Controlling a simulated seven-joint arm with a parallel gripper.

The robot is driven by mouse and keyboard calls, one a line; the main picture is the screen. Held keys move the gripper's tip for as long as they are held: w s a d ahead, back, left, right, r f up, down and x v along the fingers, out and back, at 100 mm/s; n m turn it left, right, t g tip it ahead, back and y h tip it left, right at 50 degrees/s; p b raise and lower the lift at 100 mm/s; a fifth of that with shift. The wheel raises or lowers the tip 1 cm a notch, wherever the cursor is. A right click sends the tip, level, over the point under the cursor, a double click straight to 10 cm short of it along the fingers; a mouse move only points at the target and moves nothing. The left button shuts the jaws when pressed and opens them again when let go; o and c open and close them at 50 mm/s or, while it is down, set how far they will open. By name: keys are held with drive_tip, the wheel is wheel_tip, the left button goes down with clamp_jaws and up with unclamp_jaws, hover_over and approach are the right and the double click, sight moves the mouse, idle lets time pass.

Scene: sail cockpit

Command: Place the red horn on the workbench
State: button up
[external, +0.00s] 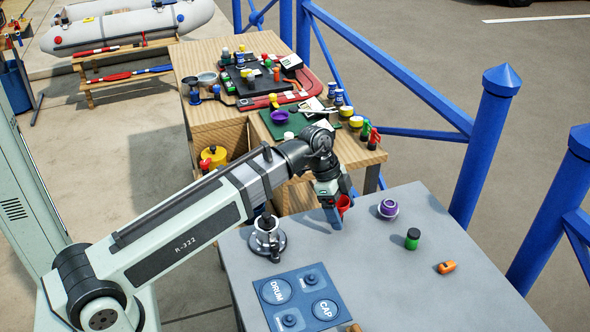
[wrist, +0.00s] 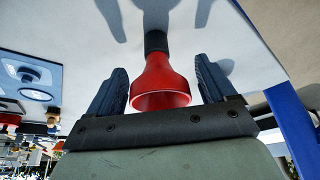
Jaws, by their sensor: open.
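In the wrist view the horn (wrist: 160,82) has a flared red bell toward the camera and a dark narrow end toward the grey surface. That end appears to meet the surface, beside its shadow. My gripper (wrist: 160,90) is open, with one blue-grey finger on each side of the horn and visible gaps. In the external view my gripper (external: 333,207) points down at the table. The wooden workbench (external: 205,60) stands behind.
On the grey table are a purple round item (external: 388,208), a green jar (external: 412,239), an orange item (external: 446,267), a metal fitting (external: 267,240) and a blue DRUM/CAP panel (external: 298,298). The workbench top is crowded. Blue railings (external: 490,140) run along the right.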

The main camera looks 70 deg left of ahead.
drive_tip(key=v, duration=1.2)
drive_tip(key=shift+w+d, duration=0.1)
idle(0.4)
